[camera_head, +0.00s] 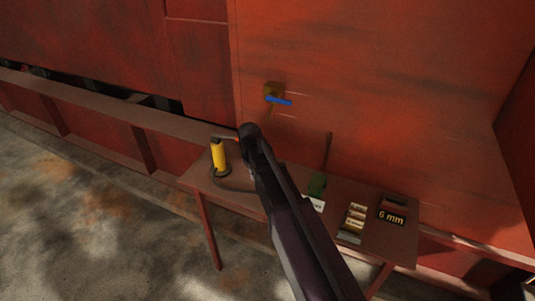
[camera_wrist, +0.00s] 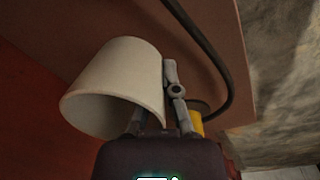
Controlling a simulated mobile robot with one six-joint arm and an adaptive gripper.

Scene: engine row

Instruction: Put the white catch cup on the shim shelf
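The white catch cup (camera_wrist: 110,85) fills the left middle of the wrist view, close to my gripper (camera_wrist: 160,100). One finger runs along its right wall and the other reaches in at its open side, so the wall is pinched between them. In the head view my gripper (camera_head: 250,133) is over the back left of a brown table (camera_head: 255,198), and my arm hides the cup. I cannot tell whether the cup touches anything below. Shim blocks (camera_head: 355,218) and a "6 mm" label (camera_head: 391,218) are at the table's right end, likely the shim shelf.
A yellow can (camera_head: 218,155) stands at the table's left end, close to my gripper; it also shows in the wrist view (camera_wrist: 197,124). A green object (camera_head: 318,184) sits mid-table. A blue-handled valve (camera_head: 278,100) sticks out from the red wall (camera_head: 380,90) behind.

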